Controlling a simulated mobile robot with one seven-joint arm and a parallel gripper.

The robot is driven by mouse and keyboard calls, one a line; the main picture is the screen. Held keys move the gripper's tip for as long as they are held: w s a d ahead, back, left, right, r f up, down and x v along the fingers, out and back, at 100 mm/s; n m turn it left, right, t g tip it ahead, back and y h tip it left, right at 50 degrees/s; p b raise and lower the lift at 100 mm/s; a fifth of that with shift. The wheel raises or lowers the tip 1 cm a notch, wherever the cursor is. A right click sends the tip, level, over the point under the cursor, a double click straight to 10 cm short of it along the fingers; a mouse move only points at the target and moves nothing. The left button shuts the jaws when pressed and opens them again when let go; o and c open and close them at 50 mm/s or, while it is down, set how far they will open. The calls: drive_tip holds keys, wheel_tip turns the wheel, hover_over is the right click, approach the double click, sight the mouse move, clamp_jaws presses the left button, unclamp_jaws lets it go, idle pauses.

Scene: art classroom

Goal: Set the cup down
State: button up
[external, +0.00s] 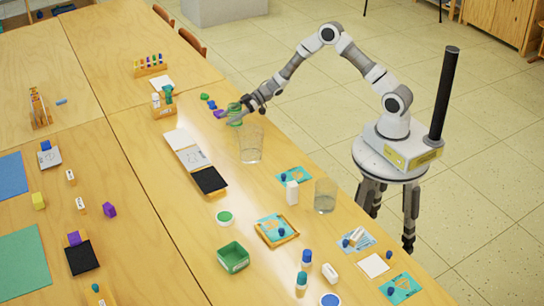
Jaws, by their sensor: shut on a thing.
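My gripper (240,112) is over the far part of the long wooden table (290,235), with the arm reaching in from the right. It is shut on a small green cup (235,119), which the fingers partly cover. I cannot tell whether the cup's bottom touches the table. A clear glass (251,147) stands upright just in front of the gripper. A second clear glass (325,197) stands near the table's right edge.
Small blue, green and purple pieces (212,105) lie left of the gripper.

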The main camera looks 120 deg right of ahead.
drive_tip(key=shift+f, duration=0.9)
drive_tip(key=shift+f, duration=0.1)
drive_tip(key=shift+f, duration=0.15)
drive_tip(key=o, duration=1.3)
drive_tip(key=shift+s+r, duration=0.25)
drive_tip(key=shift+r, duration=0.15)
drive_tip(key=p+v, duration=0.2)
drive_tip(key=v, duration=0.9)
drive_tip(key=shift+s, duration=0.25)
